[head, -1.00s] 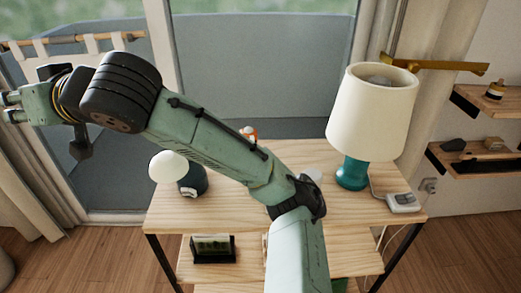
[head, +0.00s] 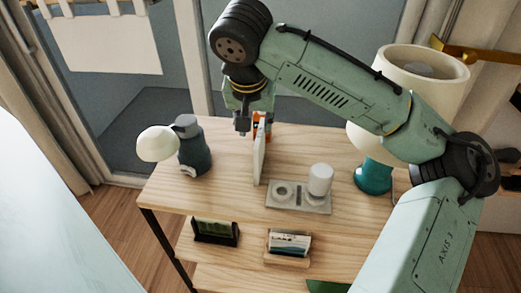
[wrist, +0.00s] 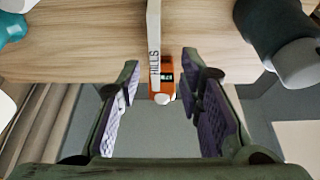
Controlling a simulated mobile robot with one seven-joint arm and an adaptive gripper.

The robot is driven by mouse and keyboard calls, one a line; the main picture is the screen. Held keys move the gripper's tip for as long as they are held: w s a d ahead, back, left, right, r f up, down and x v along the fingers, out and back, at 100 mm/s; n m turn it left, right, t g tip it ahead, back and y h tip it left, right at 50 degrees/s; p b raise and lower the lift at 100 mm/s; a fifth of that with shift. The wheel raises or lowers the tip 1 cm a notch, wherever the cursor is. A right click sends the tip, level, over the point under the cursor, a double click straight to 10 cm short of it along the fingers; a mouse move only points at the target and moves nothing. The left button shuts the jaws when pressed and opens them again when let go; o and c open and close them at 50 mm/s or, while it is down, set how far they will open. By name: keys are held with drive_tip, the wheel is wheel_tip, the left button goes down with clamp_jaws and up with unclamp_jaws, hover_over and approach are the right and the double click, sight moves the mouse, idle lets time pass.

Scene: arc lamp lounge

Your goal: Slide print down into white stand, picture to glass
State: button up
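A thin white panel (head: 259,158) stands upright on the wooden table, almost edge-on in the head view. In the wrist view the panel (wrist: 153,20) carries lettering that reads HILLS; I cannot tell whether it is the print. My gripper (head: 243,130) points down at its far end. In the wrist view my gripper (wrist: 160,66) is open, with purple-padded fingers either side of the panel's line and no visible contact. On the lower shelf a small dark stand (head: 214,232) holds a green picture, and a wooden stand (head: 287,261) holds pictured cards. I cannot identify a white stand.
An orange device (wrist: 167,72) sits by the panel between the fingers. A dark bottle (head: 194,155), a white-domed lamp (head: 157,143), a grey tray (head: 297,207) with a white cup (head: 320,179), and a teal lamp (head: 373,178) stand around. The table's front left is clear.

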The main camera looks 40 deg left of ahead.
sight(259, 134)
drive_tip(key=x, duration=0.1)
drive_tip(key=p+x, duration=0.1)
drive_tip(key=x, duration=0.2)
drive_tip(key=shift+w+d+f, duration=0.2)
drive_tip(key=shift+d+f, duration=0.05)
drive_tip(key=shift+w+a+f, duration=0.1)
drive_tip(key=shift+f, duration=0.2)
drive_tip(key=shift+f, duration=0.25)
clamp_jaws()
idle(0.5)
idle(0.3)
